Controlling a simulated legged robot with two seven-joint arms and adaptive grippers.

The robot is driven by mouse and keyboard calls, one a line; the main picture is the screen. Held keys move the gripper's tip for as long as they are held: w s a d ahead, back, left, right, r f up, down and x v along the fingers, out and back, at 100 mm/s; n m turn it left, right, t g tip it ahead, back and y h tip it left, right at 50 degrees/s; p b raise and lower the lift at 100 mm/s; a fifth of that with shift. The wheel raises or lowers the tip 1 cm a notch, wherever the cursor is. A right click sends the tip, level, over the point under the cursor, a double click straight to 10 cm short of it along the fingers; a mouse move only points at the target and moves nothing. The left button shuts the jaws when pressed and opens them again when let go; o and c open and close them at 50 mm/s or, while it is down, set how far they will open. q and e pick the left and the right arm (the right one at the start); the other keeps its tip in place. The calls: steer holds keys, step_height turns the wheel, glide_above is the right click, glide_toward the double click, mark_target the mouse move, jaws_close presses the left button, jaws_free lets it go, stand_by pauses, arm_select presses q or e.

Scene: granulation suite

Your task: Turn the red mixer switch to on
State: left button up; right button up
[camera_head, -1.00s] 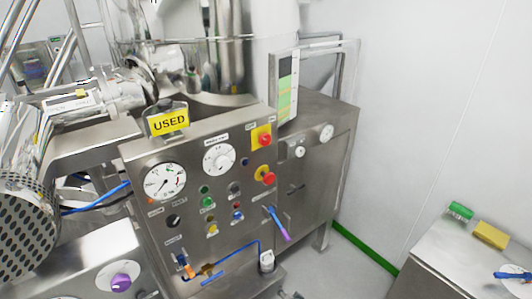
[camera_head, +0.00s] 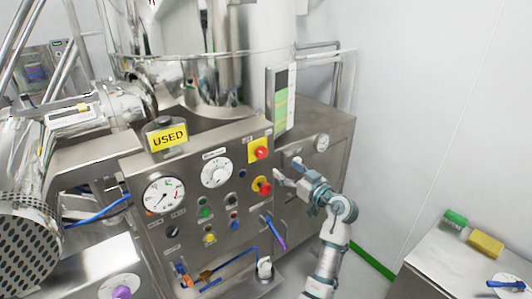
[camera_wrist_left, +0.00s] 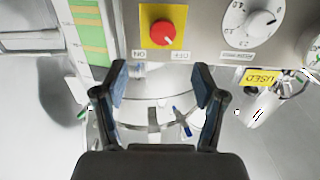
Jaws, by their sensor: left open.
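The red mixer switch (camera_head: 261,152) is a red knob on a yellow plate at the upper right of the steel control panel (camera_head: 150,190). In the left wrist view the red switch (camera_wrist_left: 163,32) sits at the top middle, upside down, with ON and OFF labels beside its plate. A small white mark on the knob points toward the OFF side. My left gripper (camera_head: 287,168) is open and empty in front of the panel, just below and right of the switch. In the wrist view its fingertips (camera_wrist_left: 160,75) are apart, short of the knob and not touching it.
A second red knob on yellow (camera_head: 263,187) is just below, close to my gripper. A blue and purple lever (camera_head: 275,232) sticks out lower down. White dials (camera_head: 216,172), several coloured buttons and a yellow USED sign (camera_head: 167,139) are left. A steel table (camera_head: 470,270) stands right.

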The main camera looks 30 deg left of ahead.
mark_target(263, 153)
arm_select(q)
steer(key=p+x, duration=0.1)
steer(key=x, duration=0.5)
steer(key=p+x, duration=0.1)
steer(key=x, duration=0.5)
steer(key=shift+s+a+f, duration=0.1)
steer(key=shift+a+f, duration=0.05)
steer(key=shift+a, duration=0.25)
steer(key=shift+d, duration=0.7)
steer(key=c, duration=0.8)
steer(key=shift+s+r, duration=0.15)
steer(key=shift+r, duration=0.1)
steer(key=c, duration=0.3)
steer(key=shift+a, duration=0.25)
steer(key=shift+c, duration=0.2)
arm_select(e)
step_height(263, 153, up, 3)
steer(key=shift+f, duration=0.1)
